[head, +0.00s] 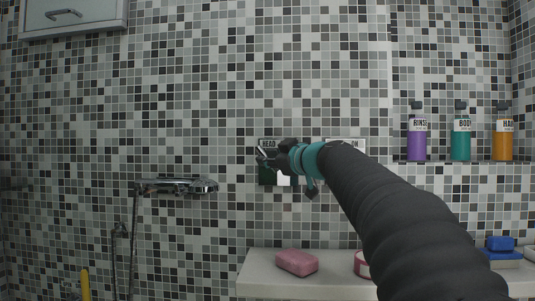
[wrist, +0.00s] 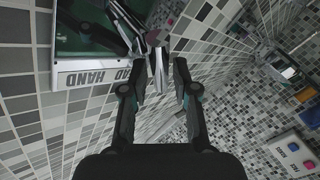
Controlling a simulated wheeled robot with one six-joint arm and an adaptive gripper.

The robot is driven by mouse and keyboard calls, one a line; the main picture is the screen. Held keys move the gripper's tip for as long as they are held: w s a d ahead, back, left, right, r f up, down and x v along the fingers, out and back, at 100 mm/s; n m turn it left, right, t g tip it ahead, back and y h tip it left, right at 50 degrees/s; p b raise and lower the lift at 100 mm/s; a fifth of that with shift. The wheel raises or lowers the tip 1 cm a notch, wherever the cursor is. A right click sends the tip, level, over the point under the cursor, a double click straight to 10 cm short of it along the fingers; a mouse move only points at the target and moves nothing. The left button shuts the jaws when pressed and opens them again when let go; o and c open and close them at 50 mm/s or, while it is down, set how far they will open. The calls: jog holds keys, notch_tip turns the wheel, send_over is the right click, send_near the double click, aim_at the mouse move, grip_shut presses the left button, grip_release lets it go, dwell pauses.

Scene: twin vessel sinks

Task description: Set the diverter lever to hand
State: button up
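The diverter plate (head: 266,177) is on the tiled wall, with a "HEAD" label at its top left; my gripper and arm hide its right part. In the wrist view the plate (wrist: 88,38) is at the upper left, and its label strip reads "HAND", upside down, beside a partly covered word ending in "AD". A chrome lever (wrist: 158,66) stands out near the plate. In the head view my gripper (head: 276,155) is in front of the plate.
A chrome shower fitting (head: 180,186) is at the left. A shelf at the right holds purple (head: 416,138), teal (head: 461,138) and orange (head: 503,138) bottles. A pink soap (head: 297,262) lies on the ledge (head: 265,287) below. A panel with blue and pink buttons (wrist: 293,147) shows in the wrist view.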

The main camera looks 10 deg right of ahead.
jog(key=shift+w+a, duration=0.1)
jog(key=shift+w, duration=0.2)
grip_shut()
jog(key=shift+f+b, duration=0.15)
jog(key=shift+b, duration=0.25)
